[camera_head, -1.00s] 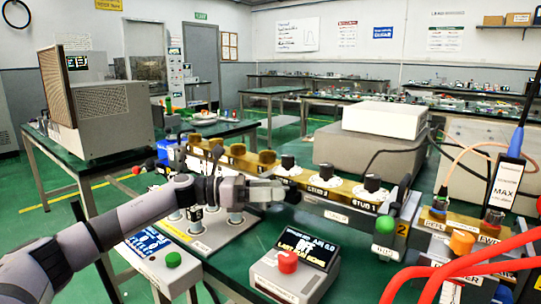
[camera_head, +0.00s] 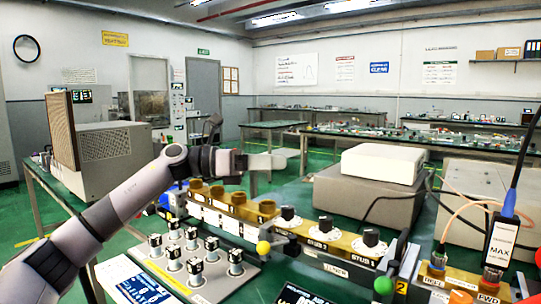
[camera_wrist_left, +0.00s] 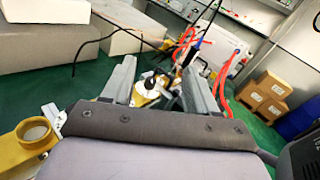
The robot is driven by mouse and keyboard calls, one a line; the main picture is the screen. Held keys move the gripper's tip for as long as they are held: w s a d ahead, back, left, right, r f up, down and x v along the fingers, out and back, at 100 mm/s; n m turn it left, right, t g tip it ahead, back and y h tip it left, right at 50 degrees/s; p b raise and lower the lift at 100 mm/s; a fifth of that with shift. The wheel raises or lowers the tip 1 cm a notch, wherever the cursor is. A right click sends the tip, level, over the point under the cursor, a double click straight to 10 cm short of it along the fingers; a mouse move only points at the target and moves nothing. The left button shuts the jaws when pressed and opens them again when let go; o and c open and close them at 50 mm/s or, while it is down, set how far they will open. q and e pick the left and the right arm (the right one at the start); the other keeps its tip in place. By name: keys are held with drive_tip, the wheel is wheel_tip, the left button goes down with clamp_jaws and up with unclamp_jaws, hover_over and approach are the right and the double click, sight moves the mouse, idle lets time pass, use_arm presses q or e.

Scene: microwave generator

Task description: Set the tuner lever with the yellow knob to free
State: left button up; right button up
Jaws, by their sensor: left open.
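The yellow knob (camera_head: 263,247) of the tuner lever is a small ball at the front left of the tuner (camera_head: 325,243) in the head view. The tuner is a gold block with several black-knobbed stubs. I cannot read which setting the lever is on. My left gripper (camera_head: 287,159) is open and empty, raised above and behind the tuner in the picture, apart from the yellow knob. In the left wrist view its fingers (camera_wrist_left: 158,80) are spread, with a black stub knob (camera_wrist_left: 150,83) showing between them.
A green ball knob (camera_head: 383,286) sits at the right end of the tuner rail. A panel with several metal knobs (camera_head: 195,268) lies front left. A grey box with a white unit (camera_head: 383,163) stands behind. Cables hang at the right.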

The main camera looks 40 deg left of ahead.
sight(292, 243)
use_arm(q)
drive_tip(key=shift+r, duration=0.1)
drive_tip(key=shift+d, duration=0.15)
drive_tip(key=c, duration=0.6)
drive_tip(key=shift+w+d+f+m+g+p, duration=0.2)
drive_tip(key=shift+d+f+m+g+p, duration=0.25)
drive_tip(key=shift+d+g+p, duration=0.2)
clamp_jaws()
drive_tip(key=d+f+m+g+y+p, duration=0.8)
drive_tip(key=d+m+g+y+p, duration=0.1)
drive_tip(key=d+g+y+p, duration=0.15)
wheel_tip(292, 243, up, 3)
drive_tip(key=s+a+y+p, duration=0.1)
drive_tip(key=a+y, duration=0.2)
drive_tip(key=y, duration=0.3)
drive_tip(key=a+f, duration=0.6)
drive_tip(key=f, duration=0.4)
drive_tip(key=shift+s+a+f+g, duration=0.25)
drive_tip(key=shift+g, duration=0.05)
